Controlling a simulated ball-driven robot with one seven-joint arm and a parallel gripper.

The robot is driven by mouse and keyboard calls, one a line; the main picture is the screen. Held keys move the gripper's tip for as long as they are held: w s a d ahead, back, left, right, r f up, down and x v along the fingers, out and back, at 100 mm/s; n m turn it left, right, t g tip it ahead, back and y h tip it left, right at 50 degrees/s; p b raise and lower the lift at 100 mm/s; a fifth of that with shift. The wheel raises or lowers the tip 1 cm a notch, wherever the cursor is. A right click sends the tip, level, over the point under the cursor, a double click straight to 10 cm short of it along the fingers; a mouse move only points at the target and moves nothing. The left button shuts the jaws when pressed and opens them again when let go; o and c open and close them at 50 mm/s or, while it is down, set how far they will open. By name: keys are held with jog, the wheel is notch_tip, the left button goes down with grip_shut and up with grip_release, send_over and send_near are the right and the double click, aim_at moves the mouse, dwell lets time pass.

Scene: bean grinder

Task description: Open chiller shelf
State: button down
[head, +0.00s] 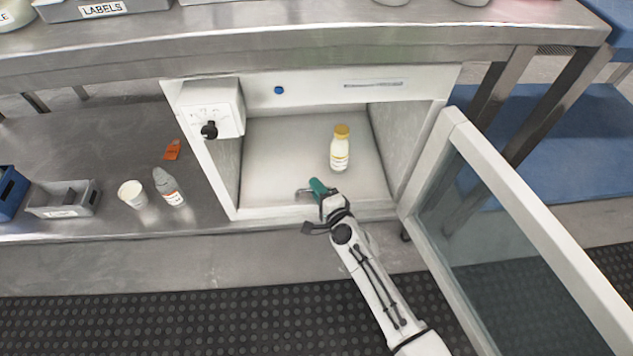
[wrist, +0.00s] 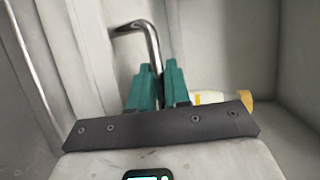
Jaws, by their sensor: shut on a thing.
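The white chiller (head: 180,98) stands under the steel counter with its glass door (head: 500,215) swung open to the right. Inside is the pale chiller shelf (head: 285,150). A bent metal handle (head: 303,191) sits at the shelf's front edge; it also shows in the wrist view (wrist: 152,40). My gripper (head: 317,186), with green fingers, is at the chiller's opening. In the wrist view, my gripper (wrist: 157,84) is shut on the handle, with the bar running between the fingertips. The exact contact is partly hidden by the fingers.
A bottle with a yellow cap (head: 340,150) stands upright on the shelf, just beyond my gripper. The open door bounds the right side.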

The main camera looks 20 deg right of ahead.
jog(key=s+a+p, duration=0.1)
jog(key=s+a, duration=0.3)
jog(key=s, duration=0.8)
jog(key=s+a+p, duration=0.2)
jog(key=s+a, duration=0.2)
jog(key=s, duration=0.9)
jog(key=shift+s+a, duration=0.15)
jog(key=shift+s, duration=0.15)
jog(key=shift+f, duration=0.1)
jog(key=c, duration=1.4)
grip_release()
jog(key=shift+c, duration=0.2)
jog(key=s+r+p, duration=0.2)
jog(key=s, duration=0.8)
jog(key=shift+s+d, duration=0.3)
jog(key=shift+d, duration=0.15)
